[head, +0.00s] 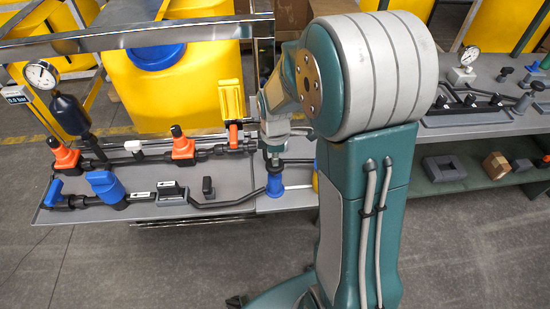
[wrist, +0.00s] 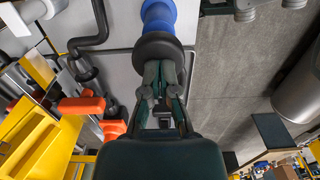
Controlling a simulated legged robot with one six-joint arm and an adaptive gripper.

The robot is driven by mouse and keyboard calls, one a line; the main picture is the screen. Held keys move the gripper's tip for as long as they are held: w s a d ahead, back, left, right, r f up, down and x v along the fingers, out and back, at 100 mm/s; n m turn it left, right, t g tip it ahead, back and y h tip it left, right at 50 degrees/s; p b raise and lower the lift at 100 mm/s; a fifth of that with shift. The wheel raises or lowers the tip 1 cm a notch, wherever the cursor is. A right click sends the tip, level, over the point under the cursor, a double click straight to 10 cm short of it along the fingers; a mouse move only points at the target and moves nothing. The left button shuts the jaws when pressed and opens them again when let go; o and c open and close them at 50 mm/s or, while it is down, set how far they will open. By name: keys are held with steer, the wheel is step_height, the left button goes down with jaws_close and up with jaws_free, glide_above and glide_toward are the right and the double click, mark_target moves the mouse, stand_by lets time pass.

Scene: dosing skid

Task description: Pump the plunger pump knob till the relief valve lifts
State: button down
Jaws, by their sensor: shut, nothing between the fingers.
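The plunger pump shows in the head view as a blue body (head: 275,184) at the right end of the skid's grey tray. In the wrist view its round black knob (wrist: 158,48) sits on the blue body (wrist: 160,15). My gripper (wrist: 162,68) is shut with nothing between its fingers, and its fingertips meet the near face of the knob; I cannot tell whether they press on it. In the head view my gripper (head: 274,158) points down over the pump, partly hidden. I cannot tell which fitting is the relief valve.
A pressure gauge (head: 40,75) stands at the left above a black vessel (head: 70,114); its needle is too small to read. Orange fittings (head: 65,156), a blue valve (head: 105,187) and a yellow part (head: 231,98) line the pipes.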

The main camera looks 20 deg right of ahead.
stand_by(0.3)
steer(key=shift+s+f, duration=0.15)
steer(key=shift+f, duration=1.5)
